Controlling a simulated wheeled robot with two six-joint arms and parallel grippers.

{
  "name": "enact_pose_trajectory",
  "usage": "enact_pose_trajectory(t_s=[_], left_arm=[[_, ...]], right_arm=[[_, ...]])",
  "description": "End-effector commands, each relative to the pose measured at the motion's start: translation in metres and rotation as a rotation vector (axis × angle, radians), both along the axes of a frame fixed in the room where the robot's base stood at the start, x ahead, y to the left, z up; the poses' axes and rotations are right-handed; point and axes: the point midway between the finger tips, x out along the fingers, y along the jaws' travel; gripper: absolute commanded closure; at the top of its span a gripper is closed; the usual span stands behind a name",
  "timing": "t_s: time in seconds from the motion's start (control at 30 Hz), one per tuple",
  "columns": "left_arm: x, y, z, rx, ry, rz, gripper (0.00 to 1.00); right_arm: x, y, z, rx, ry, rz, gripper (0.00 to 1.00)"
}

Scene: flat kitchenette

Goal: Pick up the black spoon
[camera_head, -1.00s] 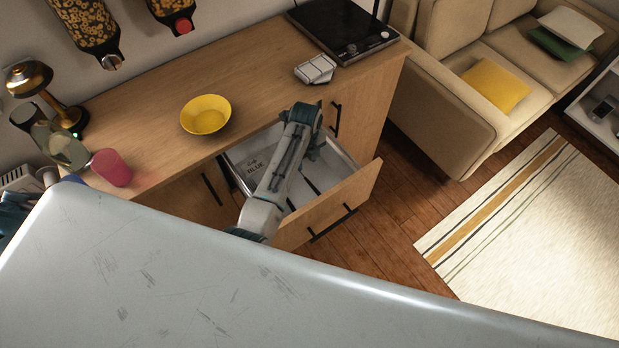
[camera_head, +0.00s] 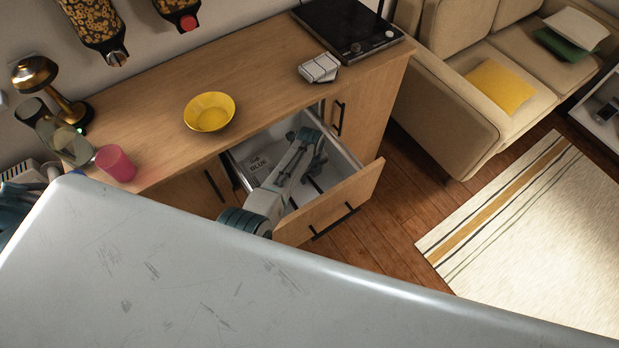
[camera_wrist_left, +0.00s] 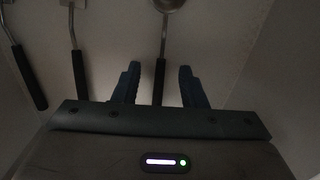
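In the left wrist view, a utensil with a rounded metal head at the top edge and a black handle (camera_wrist_left: 159,78) lies in the drawer; it looks like the black spoon. My left gripper (camera_wrist_left: 158,72) is open, with one finger on each side of this handle and gaps visible on both sides. In the head view, my left arm reaches down into the open drawer (camera_head: 345,205) of the wooden cabinet; its fingers and the spoon are hidden there. My right gripper is not in view.
Two more black-handled utensils (camera_wrist_left: 78,72) lie left of the spoon in the wrist view. The drawer walls stand close around the left gripper. On the counter (camera_head: 260,75) are a yellow bowl (camera_head: 209,112), a pink cup (camera_head: 115,163) and a black cooktop (camera_head: 345,28).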

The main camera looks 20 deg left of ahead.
Motion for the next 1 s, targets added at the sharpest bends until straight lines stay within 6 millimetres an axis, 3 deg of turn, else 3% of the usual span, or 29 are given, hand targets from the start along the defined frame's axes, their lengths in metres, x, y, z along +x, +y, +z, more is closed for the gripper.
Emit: enact_pose_trajectory(t_s=[0.27, 0.47, 0.83, 1.0], left_arm=[[0.000, 0.000, -0.002, 0.000, -0.001, 0.000, 0.62], [0.000, 0.000, -0.002, 0.001, -0.001, 0.000, 1.00], [0.000, 0.000, 0.000, 0.000, -0.001, 0.000, 1.00], [0.000, 0.000, 0.011, 0.000, -0.002, 0.000, 1.00]], right_arm=[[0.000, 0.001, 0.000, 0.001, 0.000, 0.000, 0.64], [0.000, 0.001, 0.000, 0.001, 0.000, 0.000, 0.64], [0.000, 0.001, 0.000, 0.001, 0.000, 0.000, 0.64], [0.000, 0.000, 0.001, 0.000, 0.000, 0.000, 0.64]])
